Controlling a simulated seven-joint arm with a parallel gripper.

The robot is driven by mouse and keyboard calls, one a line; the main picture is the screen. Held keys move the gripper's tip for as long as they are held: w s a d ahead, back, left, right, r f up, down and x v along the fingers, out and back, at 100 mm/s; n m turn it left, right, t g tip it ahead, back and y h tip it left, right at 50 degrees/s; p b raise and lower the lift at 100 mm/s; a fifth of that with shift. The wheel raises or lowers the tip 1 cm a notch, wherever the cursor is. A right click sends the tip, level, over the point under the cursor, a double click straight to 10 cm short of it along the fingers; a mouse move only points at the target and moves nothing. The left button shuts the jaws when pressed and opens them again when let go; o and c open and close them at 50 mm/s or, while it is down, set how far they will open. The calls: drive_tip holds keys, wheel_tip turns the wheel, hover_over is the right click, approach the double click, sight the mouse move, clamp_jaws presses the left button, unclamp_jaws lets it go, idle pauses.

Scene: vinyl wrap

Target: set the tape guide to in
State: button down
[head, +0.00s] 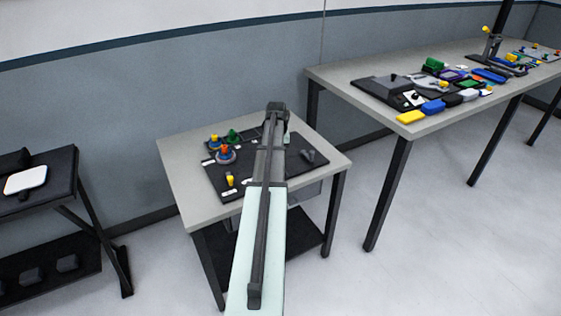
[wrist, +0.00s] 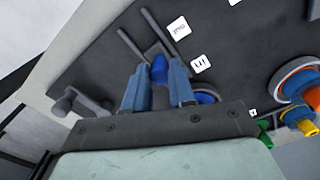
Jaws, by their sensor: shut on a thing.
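In the wrist view, a blue knob (wrist: 158,69) stands between two dark parallel rails (wrist: 131,44) on a dark board (wrist: 232,50); it appears to be the tape guide's handle. My gripper (wrist: 157,73) is shut on this knob, one finger on each side. Two white labels, a farther one (wrist: 180,28) and a nearer one (wrist: 198,64), lie right of the rails; their small print is not clearly legible. In the head view my arm hides the knob and the fingers; the board (head: 215,184) shows on a grey table.
An orange, white and blue round part (wrist: 297,80) and a yellow knob (wrist: 306,127) stand at right in the wrist view. A dark grey handle (wrist: 68,101) is at left. A blue disc (wrist: 206,96) lies right of my fingers. A long bench (head: 340,78) with tools stands at the back right.

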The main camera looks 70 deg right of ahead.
drive_tip(key=shift+w+d, duration=0.7)
drive_tip(key=shift+d, duration=0.05)
drive_tip(key=c, duration=0.9)
unclamp_jaws()
drive_tip(key=shift+c, duration=0.2)
wheel_tip(320, 180, up, 14)
drive_tip(key=shift+f, duration=0.1)
